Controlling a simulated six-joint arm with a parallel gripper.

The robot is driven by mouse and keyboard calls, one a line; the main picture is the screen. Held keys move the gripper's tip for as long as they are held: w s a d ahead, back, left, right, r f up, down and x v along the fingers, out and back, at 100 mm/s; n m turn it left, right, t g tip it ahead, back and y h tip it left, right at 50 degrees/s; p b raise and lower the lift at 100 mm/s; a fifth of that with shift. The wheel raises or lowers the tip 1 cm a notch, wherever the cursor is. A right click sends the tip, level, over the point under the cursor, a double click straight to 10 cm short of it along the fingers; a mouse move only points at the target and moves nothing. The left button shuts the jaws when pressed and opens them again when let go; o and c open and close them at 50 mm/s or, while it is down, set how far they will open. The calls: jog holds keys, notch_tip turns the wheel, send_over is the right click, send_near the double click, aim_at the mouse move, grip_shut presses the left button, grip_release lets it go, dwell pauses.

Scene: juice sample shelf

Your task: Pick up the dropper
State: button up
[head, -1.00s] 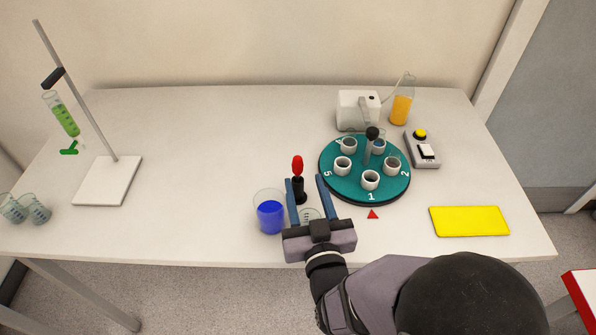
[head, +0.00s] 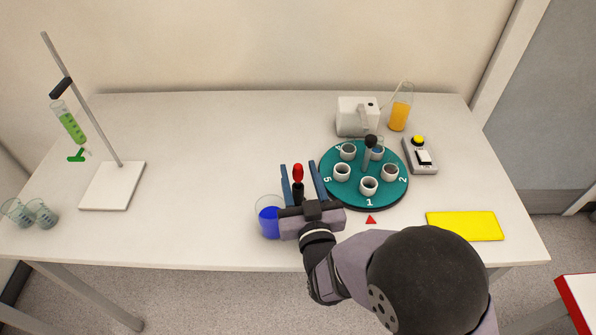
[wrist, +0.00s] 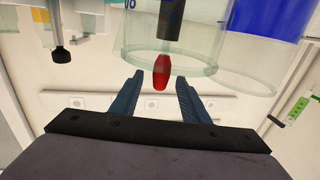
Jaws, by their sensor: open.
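The dropper (head: 298,173) has a red bulb above a black collar and stands upright near the front middle of the table. In the wrist view its red bulb (wrist: 161,73) and black collar (wrist: 170,20) show in front of a clear glass vessel. My gripper (head: 299,167) is open, with one blue finger on each side of the dropper in the head view. In the wrist view the bulb appears between the fingertips of my gripper (wrist: 159,80), with gaps on both sides. The dropper's lower part is hidden behind my gripper in the head view.
A beaker of blue liquid (head: 268,222) stands close to the left of my gripper. A green numbered turntable (head: 335,198) with several white cups is close on the right. A yellow pad (head: 465,226) lies at right. The table's left middle is clear.

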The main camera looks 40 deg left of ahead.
jog(key=shift+x, duration=0.85)
jog(key=c, duration=0.8)
jog(key=shift+r, duration=0.15)
jog(key=shift+r+b, duration=0.7)
jog(key=shift+r, duration=4.15)
notch_tip(320, 180, up, 8)
jog(key=p, duration=0.5)
jog(key=shift+s+r, duration=0.1)
jog(key=shift+r, duration=0.1)
